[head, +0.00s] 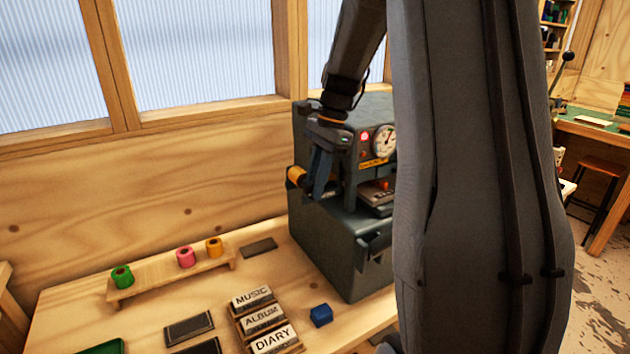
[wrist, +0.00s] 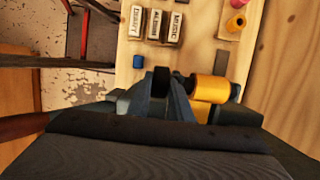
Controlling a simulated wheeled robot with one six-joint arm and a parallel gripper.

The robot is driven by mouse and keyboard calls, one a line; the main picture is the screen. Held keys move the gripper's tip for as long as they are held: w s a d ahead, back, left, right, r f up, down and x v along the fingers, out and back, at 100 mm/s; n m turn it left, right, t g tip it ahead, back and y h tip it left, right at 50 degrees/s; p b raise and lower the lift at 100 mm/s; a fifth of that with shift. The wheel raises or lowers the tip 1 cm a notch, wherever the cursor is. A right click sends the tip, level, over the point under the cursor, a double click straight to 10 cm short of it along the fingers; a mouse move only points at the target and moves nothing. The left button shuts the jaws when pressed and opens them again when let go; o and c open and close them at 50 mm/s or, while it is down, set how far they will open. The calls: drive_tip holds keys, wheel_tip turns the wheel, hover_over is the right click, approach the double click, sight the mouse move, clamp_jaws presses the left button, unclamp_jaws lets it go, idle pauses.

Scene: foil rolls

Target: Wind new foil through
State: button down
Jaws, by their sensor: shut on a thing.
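The dark green-grey foil machine (head: 340,235) stands on the bench, with a round gauge (head: 384,140) and a red light on its front. A gold foil roll (head: 296,176) sticks out at its left side; it also shows in the wrist view (wrist: 210,89). My gripper (head: 320,185) is beside this roll, at the machine's upper left. In the wrist view my gripper (wrist: 165,95) is shut on a small dark knob-like part (wrist: 161,83), just left of the gold roll. The fingers partly hide that part. My arm hides the machine's right side.
A wooden rack (head: 150,282) holds a green roll (head: 122,277), a pink roll (head: 186,257) and an orange roll (head: 214,247). Blocks marked MUSIC, ALBUM and DIARY (head: 271,338), a blue cube (head: 321,315) and dark pads (head: 189,328) lie on the bench.

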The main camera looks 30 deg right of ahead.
idle(0.4)
drive_tip(key=c, duration=1.6)
unclamp_jaws()
drive_tip(key=shift+r, duration=0.1)
drive_tip(key=shift+b+v, duration=1.2)
drive_tip(key=shift+v, duration=2.65)
